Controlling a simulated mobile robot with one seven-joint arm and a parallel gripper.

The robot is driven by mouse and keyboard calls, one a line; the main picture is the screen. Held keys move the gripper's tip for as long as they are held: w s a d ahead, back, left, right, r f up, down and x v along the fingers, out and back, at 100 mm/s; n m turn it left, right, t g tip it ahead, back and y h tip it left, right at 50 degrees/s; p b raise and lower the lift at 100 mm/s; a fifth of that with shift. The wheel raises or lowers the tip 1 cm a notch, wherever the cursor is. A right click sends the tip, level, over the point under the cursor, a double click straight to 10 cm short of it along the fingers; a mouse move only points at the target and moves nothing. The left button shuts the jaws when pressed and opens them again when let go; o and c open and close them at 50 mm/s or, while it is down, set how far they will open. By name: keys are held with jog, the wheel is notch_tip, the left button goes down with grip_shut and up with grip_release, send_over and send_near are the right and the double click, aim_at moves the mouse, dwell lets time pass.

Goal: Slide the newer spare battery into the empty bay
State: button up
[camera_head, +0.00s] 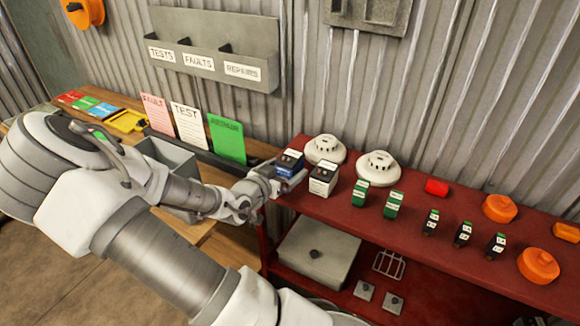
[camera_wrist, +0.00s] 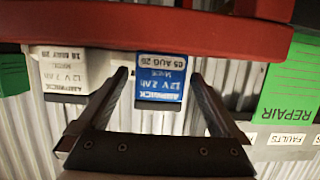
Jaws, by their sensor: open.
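A dark battery with a blue label (camera_head: 289,163) stands at the left end of the red shelf top. In the wrist view the blue-labelled battery (camera_wrist: 161,82) sits between my open finger tips, its text upside down, with a date like "05 AUG". A dark battery with a white label (camera_head: 322,180) stands just right of it; the white-labelled battery (camera_wrist: 62,75) shows a date like "18 MAY". The years are too small to read surely. My gripper (camera_head: 277,182) is open at the blue-labelled battery; contact cannot be told. I cannot make out an empty bay.
The red shelf top (camera_head: 420,235) also carries white detectors (camera_head: 378,167), green-labelled blocks (camera_head: 393,204), small black blocks (camera_head: 463,234) and orange domes (camera_head: 538,264). A closed grey box (camera_head: 318,252) sits below. A green card (camera_head: 227,139) stands left, behind my gripper.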

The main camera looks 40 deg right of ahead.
jog(key=shift+x, duration=1.25)
jog(key=shift+c, duration=0.3)
jog(key=shift+r, duration=0.15)
grip_shut()
